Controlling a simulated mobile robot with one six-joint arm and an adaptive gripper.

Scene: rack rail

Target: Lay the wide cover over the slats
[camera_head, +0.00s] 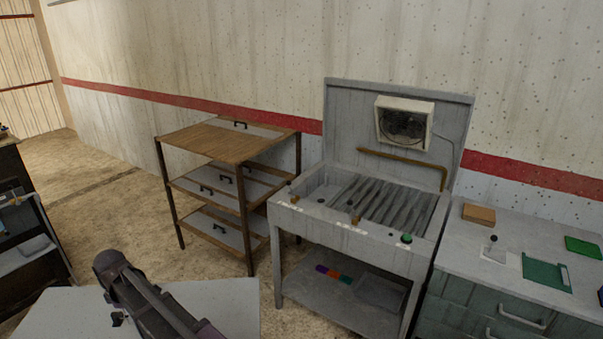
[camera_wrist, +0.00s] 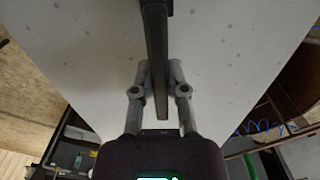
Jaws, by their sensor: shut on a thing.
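The wide cover, a pale flat panel (camera_head: 228,300), shows at the lower left of the head view, partly behind my arm. In the wrist view the panel (camera_wrist: 85,50) fills most of the picture. My gripper (camera_wrist: 158,78) is shut on its dark bar handle (camera_wrist: 156,35). In the head view my fingers cannot be made out. The slats (camera_head: 382,203) are dark grey parallel bars in the top of a grey bench (camera_head: 340,240), right of centre. The panel is apart from them, to their left and nearer the camera.
A wooden rack (camera_head: 215,139) left of the bench has shelves with grey panels with black handles. The bench's raised back panel (camera_head: 350,115) carries a fan box (camera_head: 403,122) and a brown bar (camera_head: 400,163). A counter (camera_head: 470,250) with small items adjoins on the right.

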